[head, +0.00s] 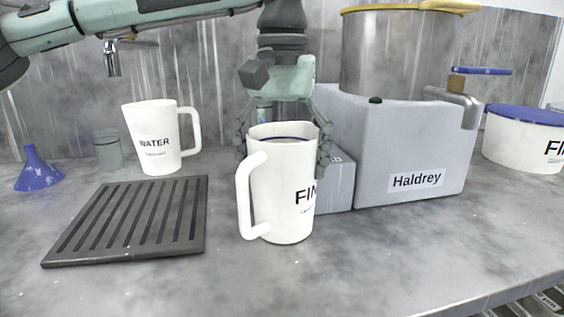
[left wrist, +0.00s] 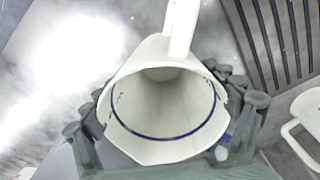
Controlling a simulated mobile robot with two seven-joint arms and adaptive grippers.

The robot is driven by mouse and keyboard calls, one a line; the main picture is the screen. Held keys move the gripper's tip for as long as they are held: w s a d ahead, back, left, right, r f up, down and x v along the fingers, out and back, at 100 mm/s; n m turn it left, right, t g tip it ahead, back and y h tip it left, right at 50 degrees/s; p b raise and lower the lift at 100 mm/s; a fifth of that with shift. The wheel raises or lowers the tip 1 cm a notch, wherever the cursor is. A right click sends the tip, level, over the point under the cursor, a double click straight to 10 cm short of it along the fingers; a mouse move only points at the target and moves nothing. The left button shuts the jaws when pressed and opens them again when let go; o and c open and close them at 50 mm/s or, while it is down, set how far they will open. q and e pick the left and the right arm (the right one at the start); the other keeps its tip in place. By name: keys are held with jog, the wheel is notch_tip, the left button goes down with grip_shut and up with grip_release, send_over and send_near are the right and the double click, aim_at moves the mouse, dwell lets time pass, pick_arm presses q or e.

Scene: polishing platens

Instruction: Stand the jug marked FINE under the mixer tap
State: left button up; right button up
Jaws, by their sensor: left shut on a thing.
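The white jug marked FINE (head: 284,200) is in the middle of the head view, upright, its handle toward the lower left. My left gripper (head: 282,140) is behind the jug, shut around its body with a finger on each side. I cannot tell whether the jug's base touches the counter. In the left wrist view the jug (left wrist: 165,105) shows its open mouth, a blue line inside and no visible contents. The mixer (head: 385,55) is a steel vessel on a grey block labelled Haldrey. Its tap (head: 455,105) with a blue lever is at the right, away from the jug.
A white jug marked WATER (head: 152,140) stands at left behind a slotted dark drain tray (head: 130,222). A blue funnel (head: 38,172) and a grey cup (head: 108,150) are further left. A blue-lidded tub (head: 525,135) is at right. The counter front right is clear.

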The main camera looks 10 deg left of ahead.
pick_arm(q)
jog(key=shift+f, duration=0.1)
jog(key=o, duration=1.1)
